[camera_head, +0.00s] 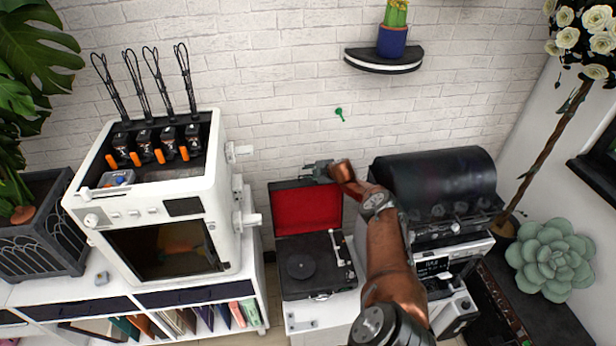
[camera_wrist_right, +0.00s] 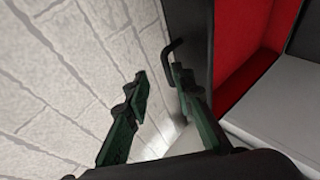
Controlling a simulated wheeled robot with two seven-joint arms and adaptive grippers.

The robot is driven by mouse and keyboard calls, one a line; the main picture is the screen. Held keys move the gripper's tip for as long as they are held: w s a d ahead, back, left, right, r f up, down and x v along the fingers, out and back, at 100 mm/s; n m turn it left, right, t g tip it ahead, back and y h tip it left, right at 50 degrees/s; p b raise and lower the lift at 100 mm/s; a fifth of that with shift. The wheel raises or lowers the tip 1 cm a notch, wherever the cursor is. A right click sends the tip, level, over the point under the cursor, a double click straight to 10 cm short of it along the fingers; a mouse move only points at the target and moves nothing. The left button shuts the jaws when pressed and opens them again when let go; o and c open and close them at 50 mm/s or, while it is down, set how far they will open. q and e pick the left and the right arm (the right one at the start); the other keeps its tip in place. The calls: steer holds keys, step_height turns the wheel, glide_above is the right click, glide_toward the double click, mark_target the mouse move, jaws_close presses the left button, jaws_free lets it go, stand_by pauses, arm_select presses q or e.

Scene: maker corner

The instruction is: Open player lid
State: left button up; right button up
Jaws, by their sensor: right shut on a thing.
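The record player (camera_head: 316,270) is a dark case on a white stand at the lower centre, with a round platter and a pale tonearm. Its lid (camera_head: 307,208) stands raised at the back, its red lining facing me. My right gripper (camera_head: 318,170) is at the lid's top edge and shut on the lid. In the right wrist view, the fingers (camera_wrist_right: 160,82) are beside the lid's black edge (camera_wrist_right: 190,25) and its small black handle (camera_wrist_right: 172,48); the exact contact is hard to see. The red lining (camera_wrist_right: 240,50) shows to the right. My left gripper is not in view.
A white machine (camera_head: 160,210) stands left of the player on a shelf unit. A black-hooded machine (camera_head: 436,185) stands close to its right, beside my right arm. A brick wall (camera_head: 290,90) is close behind the lid. A shelf (camera_head: 383,63) with a cactus hangs above.

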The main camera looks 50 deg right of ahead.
steer(key=shift+o, duration=1.2)
steer(key=shift+r, duration=0.4)
steer(key=shift+s+a+f, duration=0.1)
steer(key=shift+a+f, duration=0.05)
steer(key=shift+f, duration=0.15)
step_height(320, 180, up, 10)
